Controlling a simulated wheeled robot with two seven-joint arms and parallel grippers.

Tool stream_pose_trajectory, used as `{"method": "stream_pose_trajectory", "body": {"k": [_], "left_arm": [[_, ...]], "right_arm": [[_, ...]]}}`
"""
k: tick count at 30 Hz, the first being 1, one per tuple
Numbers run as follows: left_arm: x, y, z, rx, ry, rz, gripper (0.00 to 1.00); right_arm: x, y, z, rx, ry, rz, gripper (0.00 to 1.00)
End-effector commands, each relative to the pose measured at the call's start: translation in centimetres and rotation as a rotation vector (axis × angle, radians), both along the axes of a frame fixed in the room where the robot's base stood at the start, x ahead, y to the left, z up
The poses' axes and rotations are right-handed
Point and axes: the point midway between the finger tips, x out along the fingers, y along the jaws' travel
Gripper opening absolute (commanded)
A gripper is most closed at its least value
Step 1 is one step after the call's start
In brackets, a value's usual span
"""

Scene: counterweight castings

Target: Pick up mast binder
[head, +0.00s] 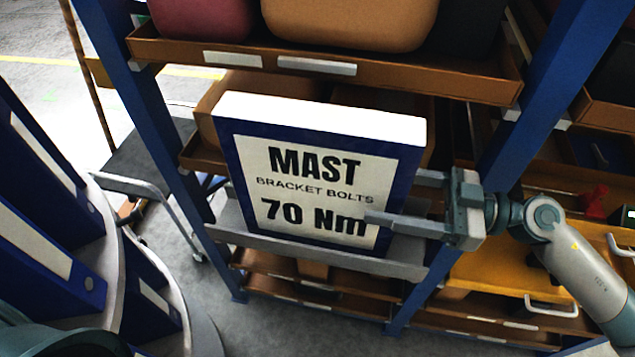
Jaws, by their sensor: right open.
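The mast binder (318,185) is a blue and white binder labelled "MAST BRACKET BOLTS 70 Nm". It stands upright, slightly tilted in the picture, on a grey shelf ledge (330,257) in the middle of the head view. My right gripper (395,198) comes in from the right with its fingers apart at the binder's right edge. One finger lies in front of the label's lower right, and the other shows behind the right edge. I cannot tell whether either finger touches it. My left gripper is not in view.
A blue-posted rack with brown shelves surrounds the binder; an upper shelf (330,68) with bins overhangs it. Several blue binders stand in a round holder (203,325) at the lower left. A grey cart (140,185) stands behind. A yellow drawer (500,280) lies below my right arm.

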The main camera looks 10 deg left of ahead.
Motion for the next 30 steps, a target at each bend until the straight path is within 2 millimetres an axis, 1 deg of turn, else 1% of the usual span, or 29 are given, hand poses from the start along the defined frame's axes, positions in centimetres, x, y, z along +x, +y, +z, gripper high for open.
{"method": "stream_pose_trajectory", "body": {"k": [1,4,7,11,26,27,28,29,30], "left_arm": [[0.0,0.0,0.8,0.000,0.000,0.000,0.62],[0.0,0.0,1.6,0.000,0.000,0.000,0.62],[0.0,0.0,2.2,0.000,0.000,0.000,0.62],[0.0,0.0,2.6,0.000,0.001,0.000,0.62],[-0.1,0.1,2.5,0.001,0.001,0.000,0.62],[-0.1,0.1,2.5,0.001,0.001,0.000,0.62],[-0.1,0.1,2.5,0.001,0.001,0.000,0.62],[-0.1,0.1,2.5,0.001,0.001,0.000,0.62],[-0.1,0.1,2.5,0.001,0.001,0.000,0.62]], "right_arm": [[0.0,0.6,0.5,0.003,0.002,0.002,0.65],[0.2,1.8,0.4,0.003,0.003,0.002,0.65],[0.2,3.0,0.3,0.003,0.002,0.002,0.65],[0.2,3.9,0.1,0.001,0.002,0.001,0.65],[0.3,4.1,-0.1,0.000,0.001,0.000,0.65],[0.3,4.1,-0.1,0.000,0.001,0.000,0.60],[0.3,4.1,-0.1,0.000,0.001,0.000,0.53],[0.3,4.1,-0.1,0.000,0.001,0.000,0.46],[0.3,4.1,-0.1,0.000,0.001,0.000,0.36]]}}
